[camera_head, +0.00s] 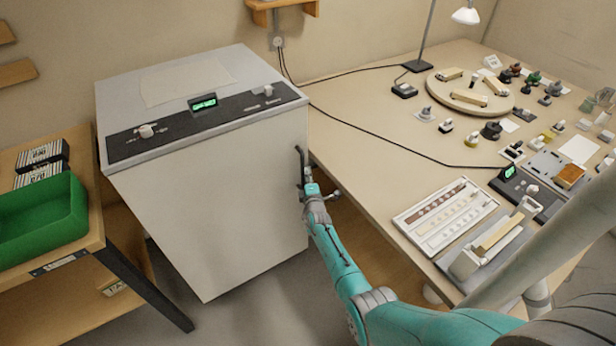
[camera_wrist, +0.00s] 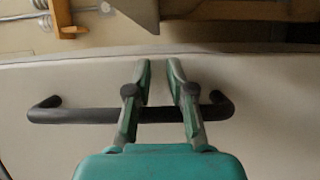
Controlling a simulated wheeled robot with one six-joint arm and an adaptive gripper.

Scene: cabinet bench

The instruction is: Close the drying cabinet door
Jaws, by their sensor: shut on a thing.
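The drying cabinet (camera_head: 180,90) is a pale box with a dark control strip and a lit green display on top. Its pale door (camera_head: 215,205) faces me and looks nearly flush with the body; I cannot tell if a small gap is left. The dark bar handle (camera_head: 299,158) is upright at the door's right edge. In the wrist view the handle (camera_wrist: 75,115) runs across the picture, in front of the pale door (camera_wrist: 270,80). My gripper (camera_wrist: 160,75) is shut on the middle of the handle, one finger each side. In the head view my gripper (camera_head: 308,180) partly hides the handle.
A wooden bench (camera_head: 370,165) stands close to the cabinet's right, holding several small parts, a round board (camera_head: 450,100) and a white tray (camera_head: 430,235). On the left, a wooden table (camera_head: 90,205) carries a green bin (camera_head: 40,225). Floor shows in front of the cabinet.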

